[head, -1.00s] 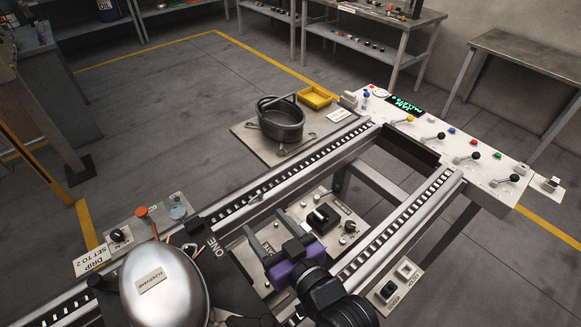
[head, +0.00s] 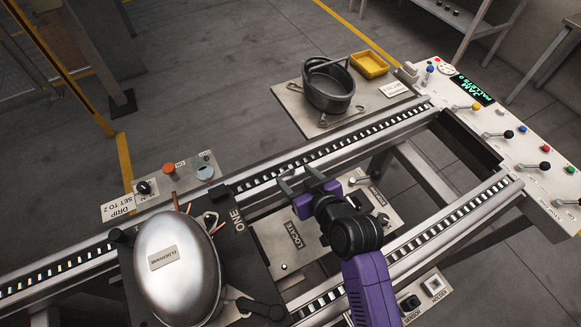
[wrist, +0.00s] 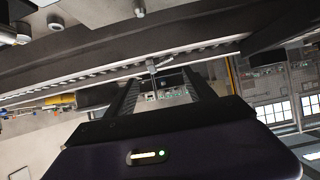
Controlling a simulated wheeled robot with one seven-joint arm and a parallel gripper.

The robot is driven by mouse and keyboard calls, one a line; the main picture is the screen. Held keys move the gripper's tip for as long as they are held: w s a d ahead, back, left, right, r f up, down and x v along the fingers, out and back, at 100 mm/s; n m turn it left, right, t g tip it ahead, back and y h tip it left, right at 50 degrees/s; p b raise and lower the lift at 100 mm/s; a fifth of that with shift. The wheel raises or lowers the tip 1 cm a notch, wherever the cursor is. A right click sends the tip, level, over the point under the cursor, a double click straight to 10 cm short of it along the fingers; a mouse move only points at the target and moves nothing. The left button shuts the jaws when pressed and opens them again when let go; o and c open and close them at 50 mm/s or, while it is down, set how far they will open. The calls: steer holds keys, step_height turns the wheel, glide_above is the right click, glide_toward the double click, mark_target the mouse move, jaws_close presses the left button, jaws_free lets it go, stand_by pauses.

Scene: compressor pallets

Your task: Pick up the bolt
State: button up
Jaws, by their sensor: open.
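A small grey metal piece that looks like the bolt (wrist: 152,68) shows between and beyond my fingertips in the wrist view, close to the edge of the dark rail. I cannot make it out in the head view, where my gripper may hide it. My gripper (head: 298,175) is open, its two fingers apart and pointing at the far roller rail (head: 345,142). It also shows in the wrist view (wrist: 160,80), with nothing seen held between the fingers.
A silver dome (head: 168,262) stands on the line at the left. A plate marked LOCATE (head: 270,232) lies below my gripper. Beyond the far rail are a dark pot (head: 328,95) and yellow tray (head: 370,65). A lever panel (head: 510,150) stands at right.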

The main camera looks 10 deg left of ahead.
mark_target(286, 172)
steer(key=shift+p+x, duration=0.35)
steer(key=shift+x, duration=1.95)
steer(key=c, duration=1.3)
